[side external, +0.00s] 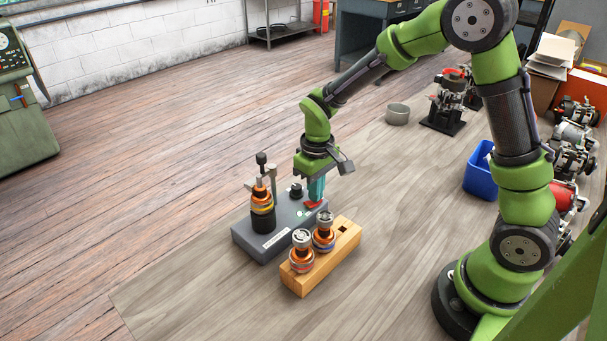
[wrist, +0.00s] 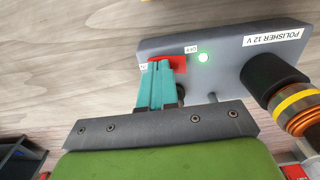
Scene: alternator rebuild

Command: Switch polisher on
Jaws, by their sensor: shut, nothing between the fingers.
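The polisher is a grey box (side external: 265,245) on the wooden surface, labelled "POLISHER 12 V" (wrist: 272,40) in the wrist view. A red rocker switch (wrist: 180,62) sits on its top; it also shows in the side view (side external: 313,204). A small label reading "OFF" (wrist: 190,48) is beside the switch, and another label lies partly hidden behind my fingers. A small green light (wrist: 204,57) glows by the switch. My gripper (wrist: 159,66) is shut, its teal fingertips at the switch, seemingly touching it. It also shows in the side view (side external: 315,199). The switch's tilt is partly hidden.
An orange-and-black rotor (side external: 262,211) stands upright at the polisher's left end, beside a post. A wooden block (side external: 335,262) with two rotors stands close in front. A grey bowl (side external: 397,114) and a blue bin (side external: 480,175) are farther off.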

